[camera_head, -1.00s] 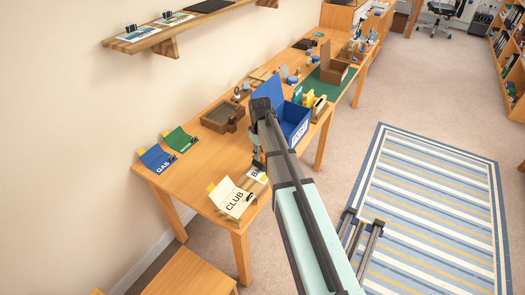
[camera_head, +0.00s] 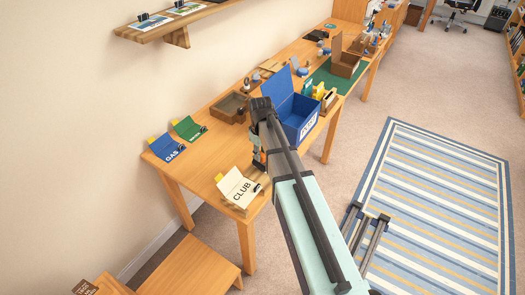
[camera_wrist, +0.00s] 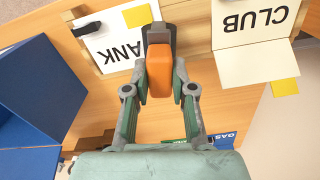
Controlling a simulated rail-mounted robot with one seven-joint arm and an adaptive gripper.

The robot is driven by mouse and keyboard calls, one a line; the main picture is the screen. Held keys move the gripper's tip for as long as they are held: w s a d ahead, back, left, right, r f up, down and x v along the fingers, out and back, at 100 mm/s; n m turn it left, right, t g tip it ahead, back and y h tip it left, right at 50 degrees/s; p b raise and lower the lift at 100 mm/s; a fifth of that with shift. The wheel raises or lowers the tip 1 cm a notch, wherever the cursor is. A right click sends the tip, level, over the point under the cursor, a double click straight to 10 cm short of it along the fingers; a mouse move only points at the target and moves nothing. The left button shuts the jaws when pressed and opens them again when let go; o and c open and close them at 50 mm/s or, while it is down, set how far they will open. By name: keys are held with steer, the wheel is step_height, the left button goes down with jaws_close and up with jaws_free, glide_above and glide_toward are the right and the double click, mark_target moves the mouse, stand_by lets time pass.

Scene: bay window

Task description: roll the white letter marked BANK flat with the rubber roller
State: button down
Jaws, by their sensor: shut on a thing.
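A black binder clip (camera_wrist: 86,28) is on one edge and a yellow note (camera_wrist: 138,15) at another. My gripper (camera_wrist: 160,82) is shut on the rubber roller, whose orange part (camera_wrist: 160,72) sits between the fingers. Its dark end (camera_wrist: 157,40) overlaps the letter's right side in view, hiding the first letter of BANK. I cannot tell whether they touch.
A cream CLUB letter (camera_head: 236,188) with a yellow note lies close by, also in the wrist view (camera_wrist: 252,58). Blue GAS (camera_head: 166,150) and green (camera_head: 188,128) letters lie toward the wall. An open blue box (camera_head: 302,120) stands beyond my arm. Bare wood (camera_head: 212,155) lies between.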

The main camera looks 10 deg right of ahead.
steer(key=shift+w+d, duration=0.1)
steer(key=shift+w, duration=0.05)
steer(key=shift+w+d+f, duration=0.1)
steer(key=shift+w+d, duration=0.95)
steer(key=shift+d, duration=0.15)
steer(key=shift+w+d+p, duration=0.6)
steer(key=shift+w+d, duration=1.65)
steer(key=shift+d, duration=0.2)
steer(key=shift+s, duration=0.1)
steer(key=shift+s+a, duration=2.35)
steer(key=shift+a, duration=0.25)
steer(key=shift+s+a+p, duration=0.4)
steer(key=shift+s+a, duration=0.65)
steer(key=shift+a, duration=0.1)
steer(key=shift+w+r, duration=0.1)
steer(key=shift+r, duration=0.1)
